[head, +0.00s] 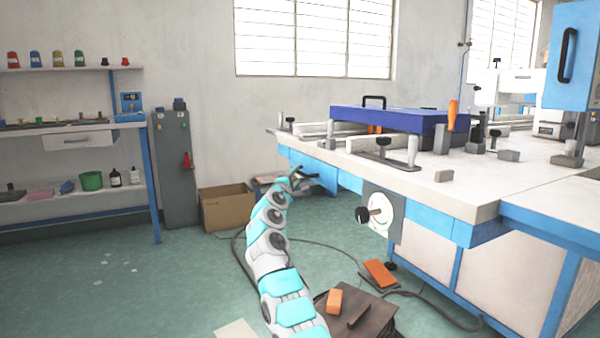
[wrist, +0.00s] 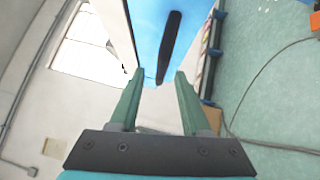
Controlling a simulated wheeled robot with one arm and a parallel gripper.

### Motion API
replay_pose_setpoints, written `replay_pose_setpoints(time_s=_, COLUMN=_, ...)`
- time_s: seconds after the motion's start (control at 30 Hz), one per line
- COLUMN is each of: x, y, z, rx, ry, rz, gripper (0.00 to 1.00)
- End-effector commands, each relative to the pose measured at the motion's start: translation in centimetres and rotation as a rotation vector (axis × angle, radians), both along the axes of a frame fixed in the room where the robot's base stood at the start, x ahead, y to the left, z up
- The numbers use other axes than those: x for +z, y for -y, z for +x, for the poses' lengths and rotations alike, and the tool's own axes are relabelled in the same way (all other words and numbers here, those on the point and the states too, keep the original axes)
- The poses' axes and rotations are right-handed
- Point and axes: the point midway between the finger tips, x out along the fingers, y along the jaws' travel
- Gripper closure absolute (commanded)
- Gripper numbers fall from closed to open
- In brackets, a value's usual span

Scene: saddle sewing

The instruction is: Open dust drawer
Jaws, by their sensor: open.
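The dust drawer shows as a blue front (head: 322,172) under the left end of the white worktable in the head view, partly behind my gripper (head: 297,176). In the wrist view its blue face (wrist: 148,22) carries a long black handle (wrist: 170,46). My gripper (wrist: 159,73) is open, with its two green fingers on either side of the handle's lower end in the picture. Nothing is held. I cannot tell whether the fingers touch the handle, and the drawer's inside is not visible.
The worktable (head: 475,205) has a control dial (head: 382,212) on its near side, to the right of my arm. A cardboard box (head: 227,207) stands by the wall. Cables and a foot pedal (head: 380,273) lie on the floor. The floor at left is mostly clear.

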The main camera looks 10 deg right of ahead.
Motion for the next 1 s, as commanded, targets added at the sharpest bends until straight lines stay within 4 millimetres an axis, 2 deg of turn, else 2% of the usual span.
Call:
replay_pose_setpoints(time_s=0.4, x=0.6, y=1.4, z=2.6, rx=-0.001, ry=-0.002, rz=0.000, gripper=0.53)
replay_pose_setpoints(time_s=0.87, x=0.3, y=1.7, z=3.0, rx=-0.001, ry=-0.002, rz=0.005, gripper=0.53)
replay_pose_setpoints(time_s=1.0, x=0.3, y=1.7, z=3.0, rx=-0.001, ry=-0.002, rz=0.004, gripper=0.67)
